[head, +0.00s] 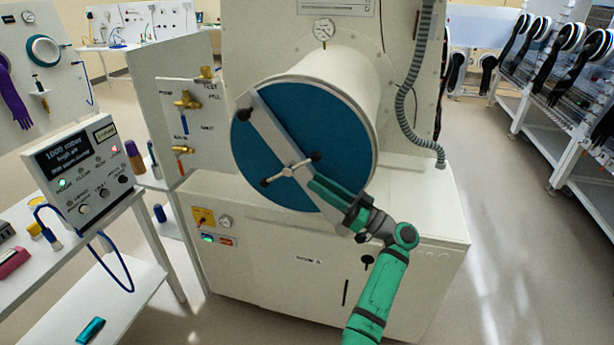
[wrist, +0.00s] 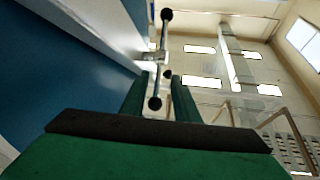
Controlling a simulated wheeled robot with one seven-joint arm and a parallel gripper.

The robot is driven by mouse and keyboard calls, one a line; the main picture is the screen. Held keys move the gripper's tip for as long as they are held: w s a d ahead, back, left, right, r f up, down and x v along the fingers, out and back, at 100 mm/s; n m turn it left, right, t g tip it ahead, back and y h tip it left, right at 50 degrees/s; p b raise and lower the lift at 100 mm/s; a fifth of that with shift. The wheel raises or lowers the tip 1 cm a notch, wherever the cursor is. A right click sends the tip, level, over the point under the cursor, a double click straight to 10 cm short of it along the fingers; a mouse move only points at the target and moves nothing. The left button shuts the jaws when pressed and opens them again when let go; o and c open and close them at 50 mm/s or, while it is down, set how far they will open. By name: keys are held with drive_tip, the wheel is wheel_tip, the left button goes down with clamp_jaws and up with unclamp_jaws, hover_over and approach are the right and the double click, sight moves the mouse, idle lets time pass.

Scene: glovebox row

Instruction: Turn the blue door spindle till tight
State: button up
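The round blue door (head: 255,150) is closed against the end of the white cylindrical chamber, with a grey bar across its face. At its middle is the spindle, a metal cross handle (head: 287,171) with dark knobs on its ends; it also shows in the wrist view (wrist: 155,57). My gripper (head: 316,186) is just right of and below the spindle hub. In the wrist view its two green fingers (wrist: 158,88) stand apart, with the near knobbed end of the handle in line with the gap. I cannot tell whether a finger touches the handle.
A valve panel (head: 190,120) stands left of the door. A control box (head: 80,170) sits on the white side table at left. A grey corrugated hose (head: 405,100) hangs right of the chamber. The floor at right (head: 510,230) is clear.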

drive_tip(key=shift+v, duration=1)
